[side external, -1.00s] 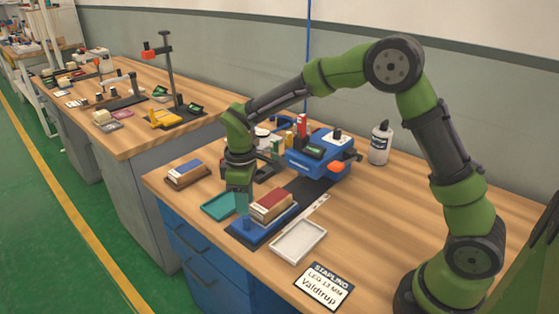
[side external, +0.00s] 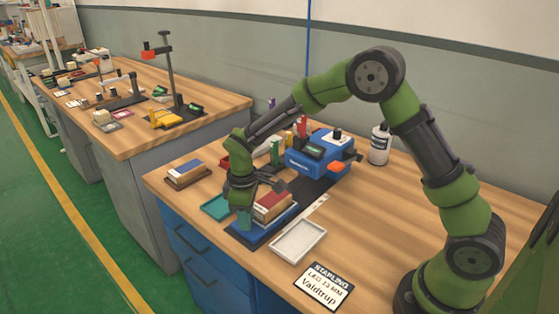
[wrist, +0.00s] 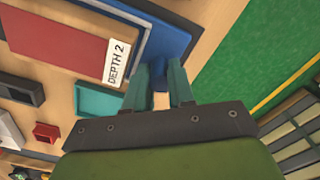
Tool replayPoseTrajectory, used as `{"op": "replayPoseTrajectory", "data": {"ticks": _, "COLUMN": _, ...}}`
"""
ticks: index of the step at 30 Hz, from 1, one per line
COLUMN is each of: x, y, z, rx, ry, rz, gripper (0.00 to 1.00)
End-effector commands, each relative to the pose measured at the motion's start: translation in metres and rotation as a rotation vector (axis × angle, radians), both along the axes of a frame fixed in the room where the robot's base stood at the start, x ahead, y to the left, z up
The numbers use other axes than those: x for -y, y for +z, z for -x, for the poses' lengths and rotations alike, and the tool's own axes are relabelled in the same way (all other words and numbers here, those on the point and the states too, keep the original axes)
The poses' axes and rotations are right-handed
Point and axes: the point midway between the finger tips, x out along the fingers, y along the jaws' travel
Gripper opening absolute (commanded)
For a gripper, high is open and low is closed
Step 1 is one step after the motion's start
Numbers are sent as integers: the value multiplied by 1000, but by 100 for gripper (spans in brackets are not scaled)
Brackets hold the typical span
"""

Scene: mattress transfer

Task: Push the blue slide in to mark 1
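The blue slide (side external: 270,234) lies at the front of the bench with a red-topped block (side external: 273,206) on it. The block's white label reads "DEPTH 2" in the wrist view (wrist: 117,62). My gripper (side external: 240,222) is low at the slide's front left end, pointing down. In the wrist view its teal fingers (wrist: 158,75) stand apart on either side of a small blue tab (wrist: 158,72) at the slide's end. The tab fills the gap at the fingertips; whether they press on it is unclear. I cannot make out mark 1.
A teal tray (side external: 215,207) lies close left of my gripper, and a white tray (side external: 298,242) right of the slide. A blue stapling machine (side external: 318,163) stands behind on a dark strip. Another block on a wooden stand (side external: 186,174) is at far left.

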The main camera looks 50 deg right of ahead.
Motion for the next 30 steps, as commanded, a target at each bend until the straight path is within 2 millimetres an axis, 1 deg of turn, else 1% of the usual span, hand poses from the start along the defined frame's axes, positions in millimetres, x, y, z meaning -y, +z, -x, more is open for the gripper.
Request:
{"op": "replayPoseTrajectory", "data": {"ticks": 5, "x": 0, "y": 1, "z": 0, "rx": 0, "ry": 0, "rz": 0, "gripper": 0}}
{"op": "replayPoseTrajectory", "data": {"ticks": 8, "x": 5, "y": 1, "z": 0, "rx": 0, "ry": -2, "rz": 0, "gripper": 0}}
{"op": "replayPoseTrajectory", "data": {"ticks": 11, "x": 24, "y": 1, "z": -1, "rx": 2, "ry": -6, "rz": 1, "gripper": 0}}
{"op": "replayPoseTrajectory", "data": {"ticks": 15, "x": 62, "y": 1, "z": -1, "rx": 1, "ry": -9, "rz": 2, "gripper": 0}}
{"op": "replayPoseTrajectory", "data": {"ticks": 18, "x": 85, "y": 1, "z": -1, "rx": 2, "ry": -7, "rz": 1, "gripper": 0}}
{"op": "replayPoseTrajectory", "data": {"ticks": 21, "x": 100, "y": 1, "z": -1, "rx": 2, "ry": -5, "rz": 1, "gripper": 0}}
{"op": "replayPoseTrajectory", "data": {"ticks": 24, "x": 106, "y": 1, "z": -1, "rx": 2, "ry": -1, "rz": 1, "gripper": 0}}
{"op": "replayPoseTrajectory", "data": {"ticks": 30, "x": 106, "y": 1, "z": -1, "rx": 3, "ry": 1, "rz": 1, "gripper": 0}}
